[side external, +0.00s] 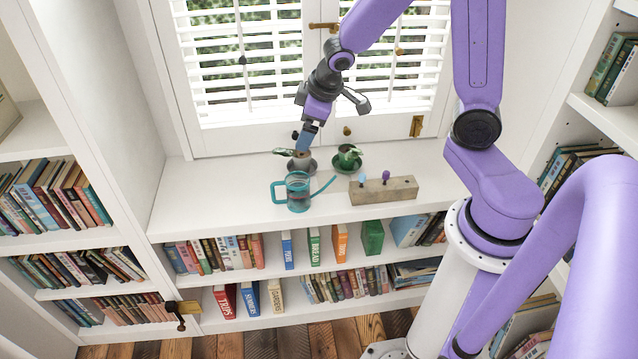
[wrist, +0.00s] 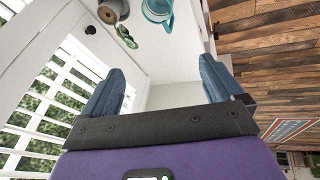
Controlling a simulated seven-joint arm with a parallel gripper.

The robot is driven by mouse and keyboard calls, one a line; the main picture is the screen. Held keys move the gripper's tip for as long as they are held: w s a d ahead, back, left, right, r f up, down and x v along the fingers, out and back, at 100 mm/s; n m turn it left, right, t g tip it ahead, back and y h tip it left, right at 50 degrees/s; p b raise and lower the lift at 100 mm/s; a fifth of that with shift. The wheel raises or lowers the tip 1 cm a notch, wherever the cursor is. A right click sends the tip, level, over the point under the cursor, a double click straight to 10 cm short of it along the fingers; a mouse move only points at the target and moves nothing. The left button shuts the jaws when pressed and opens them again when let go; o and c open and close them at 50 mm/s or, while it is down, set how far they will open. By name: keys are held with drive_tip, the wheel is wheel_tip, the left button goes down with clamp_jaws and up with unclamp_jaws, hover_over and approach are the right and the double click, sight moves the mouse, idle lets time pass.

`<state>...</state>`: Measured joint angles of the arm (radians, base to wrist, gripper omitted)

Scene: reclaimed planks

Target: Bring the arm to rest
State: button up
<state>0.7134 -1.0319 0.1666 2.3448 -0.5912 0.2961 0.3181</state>
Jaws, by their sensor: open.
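My gripper (side external: 304,147) is above the white window seat, in front of the shuttered window, with its fingers angled down. In the wrist view my gripper (wrist: 165,76) has its two blue fingers spread wide with nothing between them. In the side view its tips appear just above a small grey pot (side external: 301,168) with a green leaf; I cannot tell the exact gap. In the wrist view a pot (wrist: 112,10) and green leaves (wrist: 126,36) lie beyond the fingertips.
A clear watering can with teal handle and spout (side external: 298,194) stands in front of the grey pot. A potted plant (side external: 347,160) and a wooden block (side external: 390,191) with small coloured pieces stand to the right. The left of the white seat (side external: 205,200) is clear. Bookshelves surround it.

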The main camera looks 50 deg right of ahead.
drive_tip(key=s+a+r+n+g, duration=0.1)
drive_tip(key=s+a, duration=0.2)
drive_tip(key=s, duration=0.3)
drive_tip(key=s+a+r+n+g, duration=0.1)
drive_tip(key=s+a+r+n, duration=0.1)
drive_tip(key=s, duration=0.5)
drive_tip(key=shift+s+a+r+y, duration=0.3)
drive_tip(key=shift+a+y, duration=0.1)
drive_tip(key=shift+a, duration=0.4)
drive_tip(key=s+n+g, duration=0.1)
drive_tip(key=s, duration=0.3)
drive_tip(key=s+r+n, duration=0.1)
drive_tip(key=s, duration=0.3)
drive_tip(key=s+n+g, duration=0.1)
drive_tip(key=s, duration=0.3)
drive_tip(key=shift+s+a+r+g, duration=0.15)
drive_tip(key=shift+r+g, duration=0.15)
drive_tip(key=shift+c, duration=0.2)
